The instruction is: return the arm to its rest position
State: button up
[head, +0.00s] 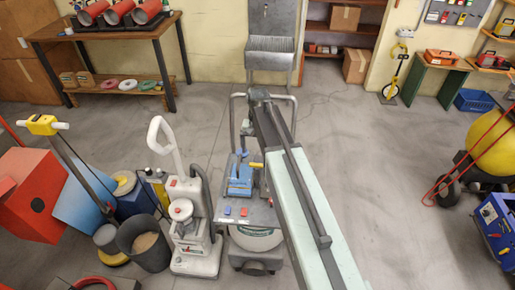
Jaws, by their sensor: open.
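My arm (318,225) reaches from the bottom edge, right of the middle, up and away to the left. It is a pale green link with a dark grey bar along it, ending in a dark joint (258,93). I cannot make out gripper jaws there or elsewhere. The arm passes over the right side of a grey wheeled machine (232,214) with a tube handle and hides part of it. From this view I cannot tell whether the arm touches the machine.
A white upright machine (190,222) and a dark bucket (143,243) stand to the left. A workbench (100,30) is at the back left. A yellow drum (495,145) on a wheeled frame stands at the right. The floor right of my arm is clear.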

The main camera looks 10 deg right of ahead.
jog(key=s+n, duration=0.3)
jog(key=s, duration=1.2)
jog(key=shift+s+a+n, duration=0.2)
jog(key=shift+a+n, duration=0.1)
jog(key=shift+n, duration=0.1)
